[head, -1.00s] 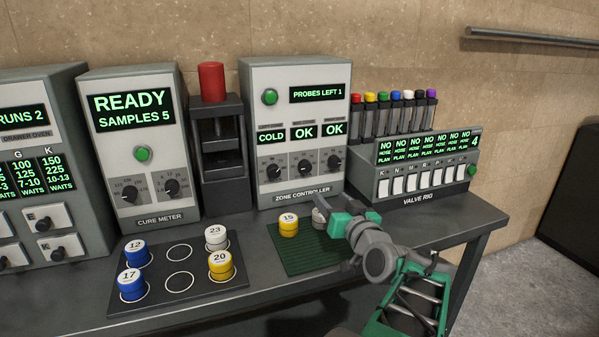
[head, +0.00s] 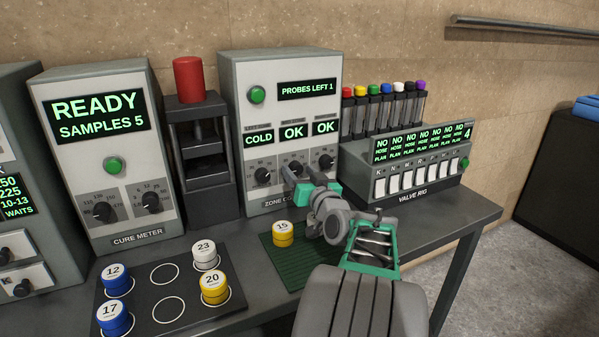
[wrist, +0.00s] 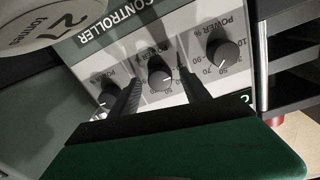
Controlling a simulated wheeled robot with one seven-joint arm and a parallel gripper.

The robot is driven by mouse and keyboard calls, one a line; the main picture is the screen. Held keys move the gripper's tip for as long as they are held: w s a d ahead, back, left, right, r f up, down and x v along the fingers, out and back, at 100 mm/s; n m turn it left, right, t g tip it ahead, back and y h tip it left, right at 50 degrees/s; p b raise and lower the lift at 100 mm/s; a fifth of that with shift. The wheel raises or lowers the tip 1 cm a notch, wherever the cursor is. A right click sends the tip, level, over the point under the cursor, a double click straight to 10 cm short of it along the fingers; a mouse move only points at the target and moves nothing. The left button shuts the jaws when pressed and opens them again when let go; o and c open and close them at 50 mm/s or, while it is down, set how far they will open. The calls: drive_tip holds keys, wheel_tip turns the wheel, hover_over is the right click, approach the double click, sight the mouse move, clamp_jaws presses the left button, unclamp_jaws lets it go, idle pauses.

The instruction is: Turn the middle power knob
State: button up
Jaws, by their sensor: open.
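The zone controller (head: 236,130) is a grey box with three dark power knobs in a row. The middle knob (head: 295,167) shows just above my gripper (head: 310,187) in the head view. In the wrist view, turned upside down, the middle knob (wrist: 160,77) lies between the two dark fingertips of my gripper (wrist: 161,78). The jaws are open, with a gap on each side of the knob; whether a finger touches it I cannot tell. The outer knobs are at the left (wrist: 108,98) and right (wrist: 223,53) of the wrist view.
A valve rig (head: 355,165) stands to the right and a press (head: 208,190) to the left. A white round labelled thing (wrist: 45,18) fills the wrist view's upper left.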

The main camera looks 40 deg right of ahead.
drive_tip(key=shift+c, duration=0.4)
clamp_jaws()
